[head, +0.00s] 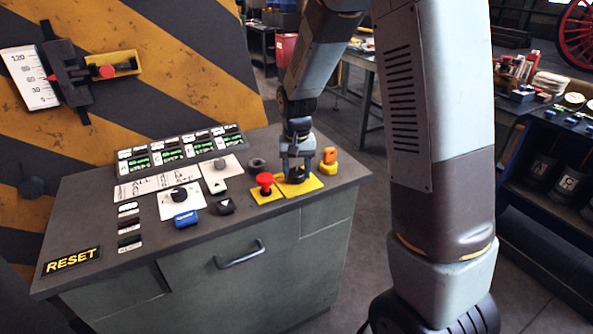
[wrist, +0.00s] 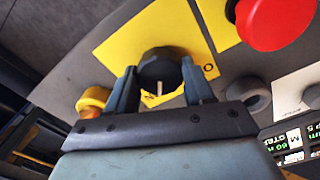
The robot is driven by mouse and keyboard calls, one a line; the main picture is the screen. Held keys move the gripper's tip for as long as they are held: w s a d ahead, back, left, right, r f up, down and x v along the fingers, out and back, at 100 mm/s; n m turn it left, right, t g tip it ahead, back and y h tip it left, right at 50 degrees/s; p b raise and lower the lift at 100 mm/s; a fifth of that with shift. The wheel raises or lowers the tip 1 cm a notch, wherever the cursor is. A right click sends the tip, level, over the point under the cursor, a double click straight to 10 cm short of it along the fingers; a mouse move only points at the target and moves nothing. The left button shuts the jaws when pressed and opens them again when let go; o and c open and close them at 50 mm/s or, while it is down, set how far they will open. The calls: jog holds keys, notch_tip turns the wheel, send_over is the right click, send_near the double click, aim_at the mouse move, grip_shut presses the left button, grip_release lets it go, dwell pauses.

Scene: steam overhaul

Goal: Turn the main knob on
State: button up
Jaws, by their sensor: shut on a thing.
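The main knob (wrist: 160,72) is a black round knob with a white pointer line on a yellow plate (wrist: 125,48). In the wrist view the pointer runs up and down in the picture, and a letter like "O" shows on the plate to its right. My gripper (wrist: 161,82) has one finger on each side of the knob and is shut on it. In the head view my gripper (head: 296,172) comes down from above onto the yellow plate (head: 311,185) at the right end of the console, and its fingers mostly hide the knob there.
A red mushroom button (head: 265,180) stands just left of the knob, and an orange-yellow switch (head: 329,160) just right. A dark round button (head: 257,164) is behind. Further left on the console (head: 240,208) are a blue switch (head: 185,218), a black knob (head: 179,195) and green displays.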

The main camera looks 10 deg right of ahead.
aim_at(297, 171)
jog(key=shift+r+m, duration=0.1)
jog(key=shift+m, duration=1)
jog(key=shift+w, duration=0.1)
jog(key=o, duration=1)
jog(key=shift+o, duration=0.2)
notch_tip(297, 171, up, 14)
jog(key=shift+f, duration=0.2)
